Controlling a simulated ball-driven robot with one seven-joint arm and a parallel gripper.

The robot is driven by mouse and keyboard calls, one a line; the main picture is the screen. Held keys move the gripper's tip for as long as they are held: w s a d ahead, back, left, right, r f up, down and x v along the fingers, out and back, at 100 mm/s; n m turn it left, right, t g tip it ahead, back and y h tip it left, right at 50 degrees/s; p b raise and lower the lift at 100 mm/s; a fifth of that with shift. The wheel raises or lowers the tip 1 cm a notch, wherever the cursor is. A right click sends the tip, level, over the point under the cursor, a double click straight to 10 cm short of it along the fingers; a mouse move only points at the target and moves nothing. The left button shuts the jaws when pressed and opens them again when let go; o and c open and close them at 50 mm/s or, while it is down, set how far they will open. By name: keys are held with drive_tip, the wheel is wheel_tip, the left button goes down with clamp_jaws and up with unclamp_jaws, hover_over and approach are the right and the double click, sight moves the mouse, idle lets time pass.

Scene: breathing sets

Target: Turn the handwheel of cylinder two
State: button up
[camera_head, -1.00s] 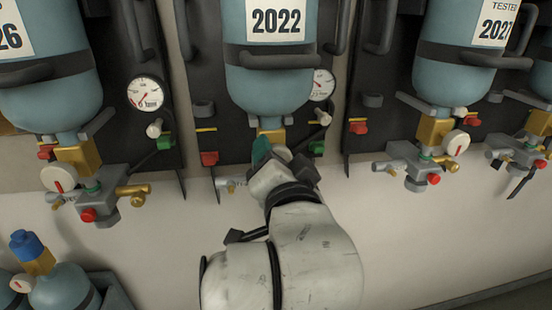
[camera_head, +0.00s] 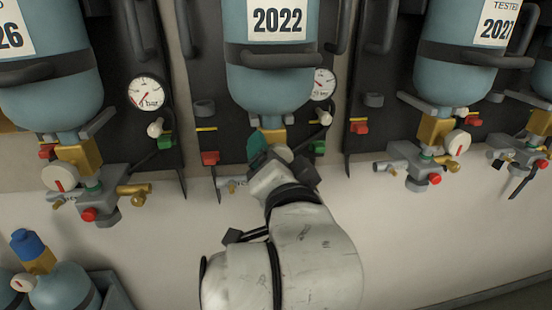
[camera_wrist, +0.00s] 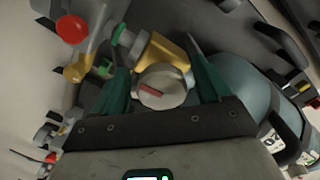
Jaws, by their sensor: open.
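The middle blue-grey cylinder (camera_head: 270,85), labelled 2022, hangs valve-down on a dark backboard. I see no cylinder number. My gripper (camera_head: 268,152) is at its valve, with a green finger showing and the arm hiding much of the valve. In the wrist view my gripper (camera_wrist: 160,66) is open, its two green fingers on either side of a round pale disc with a red bar (camera_wrist: 162,88) and the brass valve body (camera_wrist: 165,58). I cannot tell whether the fingers touch them. A red knob (camera_wrist: 72,28) is beyond, at upper left. I cannot tell which part is the handwheel.
Similar cylinders hang at left (camera_head: 50,90) and right (camera_head: 455,70), their valves projecting toward me. Dial gauges (camera_head: 146,93) and small red and green levers sit on the backboards. The lower wall is bare.

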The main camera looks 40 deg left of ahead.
drive_tip(key=b+v, duration=0.2)
drive_tip(key=v, duration=0.8)
drive_tip(key=shift+s+d, duration=0.25)
drive_tip(key=shift+d, duration=0.05)
drive_tip(key=shift+s+a, duration=0.1)
